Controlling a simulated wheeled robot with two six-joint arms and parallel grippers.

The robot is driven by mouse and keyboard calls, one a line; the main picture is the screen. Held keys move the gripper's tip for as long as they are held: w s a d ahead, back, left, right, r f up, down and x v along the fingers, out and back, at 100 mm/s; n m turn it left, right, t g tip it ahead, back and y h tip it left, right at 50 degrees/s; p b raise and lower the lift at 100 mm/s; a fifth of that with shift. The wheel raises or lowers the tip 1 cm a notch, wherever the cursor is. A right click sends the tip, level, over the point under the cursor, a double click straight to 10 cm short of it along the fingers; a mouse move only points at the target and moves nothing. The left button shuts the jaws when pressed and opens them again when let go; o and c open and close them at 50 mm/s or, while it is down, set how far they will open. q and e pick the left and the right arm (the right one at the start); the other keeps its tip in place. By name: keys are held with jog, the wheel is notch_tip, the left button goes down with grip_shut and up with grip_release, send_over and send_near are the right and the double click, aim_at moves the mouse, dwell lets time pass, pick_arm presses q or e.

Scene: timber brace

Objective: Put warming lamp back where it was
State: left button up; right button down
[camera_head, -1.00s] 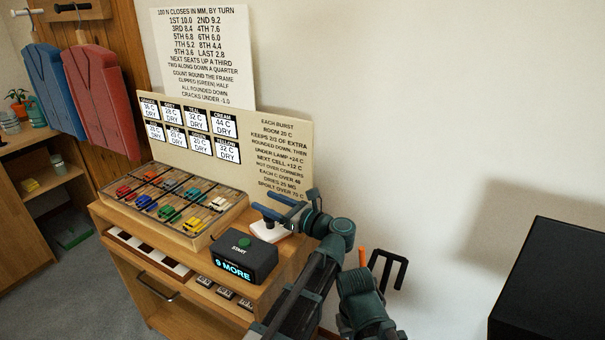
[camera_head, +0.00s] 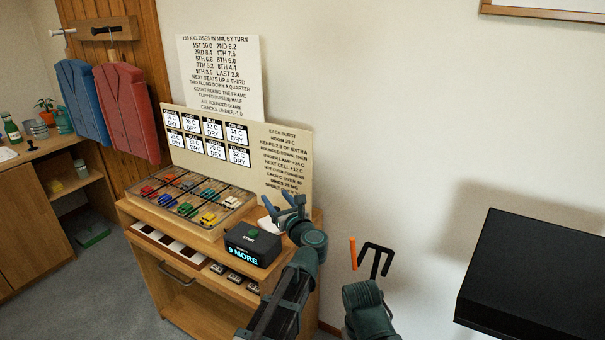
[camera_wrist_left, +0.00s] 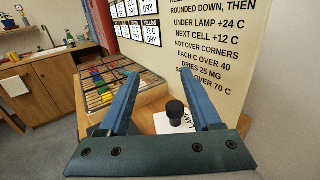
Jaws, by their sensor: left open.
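A black knobbed cylinder (camera_wrist_left: 175,109), which looks like the warming lamp, stands upright at a white pad lettered LAMP (camera_wrist_left: 180,124). In the left wrist view it sits beyond and between my open fingers, with clear space on both sides. My left gripper (camera_wrist_left: 158,77) is open and empty; in the head view it (camera_head: 284,203) is at the right end of the cabinet top, over the white pad (camera_head: 267,225). There the fingers and wrist hide most of the lamp.
A black START box (camera_head: 253,247) reading 9 MORE stands in front of the pad. A gridded tray (camera_head: 238,213) of coloured pieces is to the left, with a lettered board (camera_head: 290,150) behind. A black box (camera_head: 535,275) is at the right.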

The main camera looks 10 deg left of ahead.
pick_arm(q)
jog(key=s+d+r+m+h+p, duration=0.35)
jog(key=r+m+h+p, duration=0.3)
jog(key=h, duration=0.35)
jog(key=s+d+r+m+h+p, duration=0.3)
jog(key=d+r+m+h+p, duration=0.3)
jog(key=h, duration=0.4)
jog(key=s+d+f+m+g, duration=0.2)
jog(key=s+f+m+g, duration=0.2)
jog(key=f+m, duration=0.4)
jog(key=s+d+f+m+g, duration=0.25)
jog(key=s+f+m, duration=0.2)
jog(key=m, duration=0.45)
jog(key=s+a+f+m+g+y, duration=0.7)
jog(key=s+a+f+m+y, duration=0.3)
jog(key=m, duration=0.4)
jog(key=s+d+r+m+g+p, duration=0.1)
jog(key=s+d+r+m+p, duration=0.2)
jog(key=s+d, duration=0.3)
jog(key=d+r, duration=0.1)
jog(key=d, duration=0.3)
jog(key=shift+s+d+r+p, duration=0.15)
jog(key=shift+d+r+p, duration=0.15)
jog(key=shift+r, duration=0.05)
